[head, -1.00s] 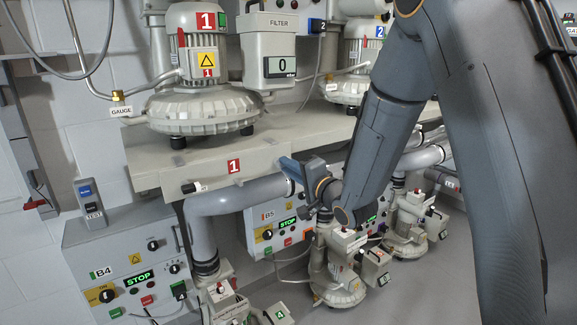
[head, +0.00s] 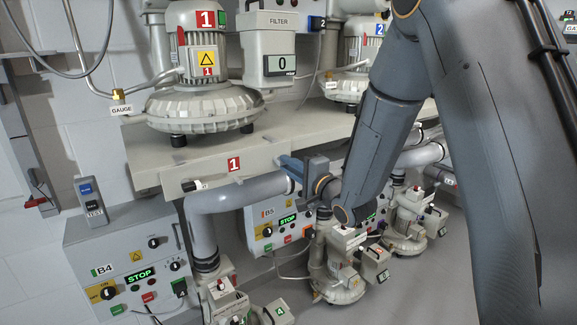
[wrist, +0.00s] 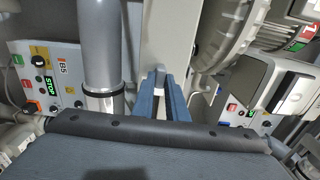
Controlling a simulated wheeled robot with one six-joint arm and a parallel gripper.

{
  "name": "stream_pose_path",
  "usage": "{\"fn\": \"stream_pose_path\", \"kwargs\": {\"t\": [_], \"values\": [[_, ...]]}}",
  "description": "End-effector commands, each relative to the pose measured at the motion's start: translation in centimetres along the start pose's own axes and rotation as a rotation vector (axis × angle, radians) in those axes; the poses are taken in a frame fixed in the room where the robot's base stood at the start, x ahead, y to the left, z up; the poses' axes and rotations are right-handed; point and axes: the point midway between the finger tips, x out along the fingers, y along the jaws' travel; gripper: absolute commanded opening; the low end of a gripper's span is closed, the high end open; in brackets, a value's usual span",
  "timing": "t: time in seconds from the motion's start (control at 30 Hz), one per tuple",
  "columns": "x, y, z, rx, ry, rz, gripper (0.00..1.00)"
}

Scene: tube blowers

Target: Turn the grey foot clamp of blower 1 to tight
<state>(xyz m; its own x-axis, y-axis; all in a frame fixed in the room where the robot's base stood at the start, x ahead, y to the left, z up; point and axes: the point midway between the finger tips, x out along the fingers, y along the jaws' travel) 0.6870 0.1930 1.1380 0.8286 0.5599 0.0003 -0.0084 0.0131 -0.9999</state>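Blower 1 (head: 205,105) is a grey finned machine with a red 1 plate, standing on dark feet on a beige shelf (head: 280,152). A short black-and-white handle (head: 192,186) sticks out at the shelf's front edge, left of a second red 1 plate. I cannot tell whether it is the foot clamp or how it is set. My gripper (head: 287,165) is right of that handle, near the shelf's front edge and clear of the handle. In the wrist view two blue fingers (wrist: 160,100) lie close together. Nothing held is clear, and their opening is hard to judge.
A grey pipe (head: 235,193) runs under the shelf. Smaller pump units (head: 345,265) stand below. A filter box (head: 268,45) is beside blower 1.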

Motion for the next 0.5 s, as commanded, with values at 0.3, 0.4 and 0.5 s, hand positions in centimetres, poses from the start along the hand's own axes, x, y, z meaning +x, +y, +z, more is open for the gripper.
{"fn": "stream_pose_path", "kwargs": {"t": [0.3, 0.4, 0.5], "values": [[-0.01, 0.02, -0.02, 0.0, 0.001, 0.0, 0.31], [-0.09, 0.02, -0.02, 0.0, 0.001, 0.0, 0.31], [-0.71, 0.06, -0.07, 0.0, 0.001, 0.001, 0.31]]}}
